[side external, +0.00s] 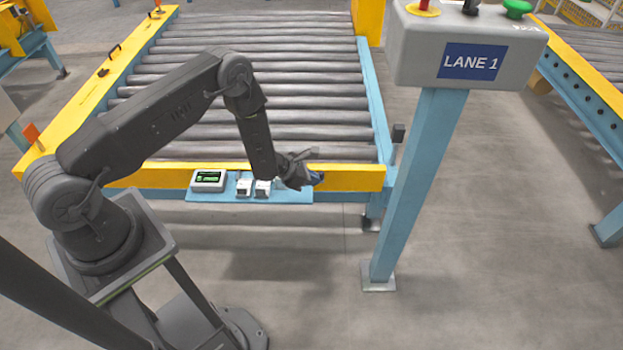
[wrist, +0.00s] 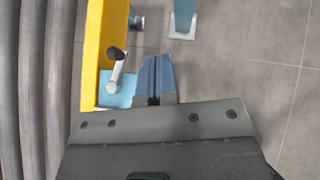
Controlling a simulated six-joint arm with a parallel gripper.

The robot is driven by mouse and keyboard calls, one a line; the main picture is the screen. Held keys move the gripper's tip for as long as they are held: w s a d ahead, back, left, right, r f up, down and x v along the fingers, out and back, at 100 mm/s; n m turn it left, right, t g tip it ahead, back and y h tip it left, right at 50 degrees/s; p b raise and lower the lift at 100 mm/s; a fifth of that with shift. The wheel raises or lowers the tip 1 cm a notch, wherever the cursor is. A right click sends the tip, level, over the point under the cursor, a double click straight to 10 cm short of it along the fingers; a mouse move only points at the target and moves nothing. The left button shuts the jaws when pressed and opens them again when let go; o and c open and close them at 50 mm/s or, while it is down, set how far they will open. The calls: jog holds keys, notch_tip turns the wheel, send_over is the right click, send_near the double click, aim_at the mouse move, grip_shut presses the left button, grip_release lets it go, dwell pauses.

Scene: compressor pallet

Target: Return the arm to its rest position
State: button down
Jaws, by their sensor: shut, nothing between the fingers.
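My gripper (side external: 317,178) is at the end of my bent arm, low at the right part of the conveyor's yellow front beam (side external: 350,178) in the side view. In the wrist view its blue-grey fingers (wrist: 155,75) are together with nothing held between them. In that view a lever with a black knob (wrist: 116,56) stands just left of the fingers, above a light-blue plate (wrist: 121,92). Whether the fingers touch the lever cannot be told. In the side view the gripper hides this lever.
The blue shelf (side external: 300,196) on the front beam carries a box with a green screen (side external: 208,180) and two small white devices, one at left (side external: 244,186) and one at right (side external: 262,188). A LANE 1 control post (side external: 420,180) stands to the right. Rollers (side external: 290,75) lie behind; floor is clear in front.

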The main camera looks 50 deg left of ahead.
jog(key=shift+s+d+r, duration=0.1)
jog(key=shift+s+r, duration=0.15)
jog(key=shift+s, duration=0.05)
jog(key=w+d+r+m+g+h, duration=0.1)
jog(key=d+r+m, duration=0.2)
jog(key=r, duration=0.5)
jog(key=d+r+m+h, duration=0.2)
jog(key=d+r+m, duration=0.15)
jog(key=r, duration=0.55)
jog(key=w+d+r+m+g+h, duration=0.15)
jog(key=r+m, duration=0.25)
jog(key=r, duration=0.4)
jog(key=s+d+r+m+g, duration=0.1)
jog(key=s+d+r+m, duration=0.1)
jog(key=s+r+m, duration=0.4)
jog(key=s+d+r+m+g, duration=0.1)
jog(key=s+d+r+m, duration=0.2)
jog(key=r, duration=0.5)
jog(key=s+a+r+m+y, duration=0.2)
jog(key=s+m+y, duration=0.1)
jog(key=s, duration=0.5)
jog(key=s+a+r+m+t+y, duration=0.1)
jog(key=s+a+m+y, duration=0.2)
jog(key=s, duration=0.4)
jog(key=s+a+r+m+t+y, duration=0.1)
jog(key=s+a+r+m+y, duration=0.1)
jog(key=s, duration=0.6)
jog(key=shift+s+a+r+m+y, duration=0.4)
jog(key=shift+m+y, duration=0.35)
jog(key=shift+m, duration=0.4)
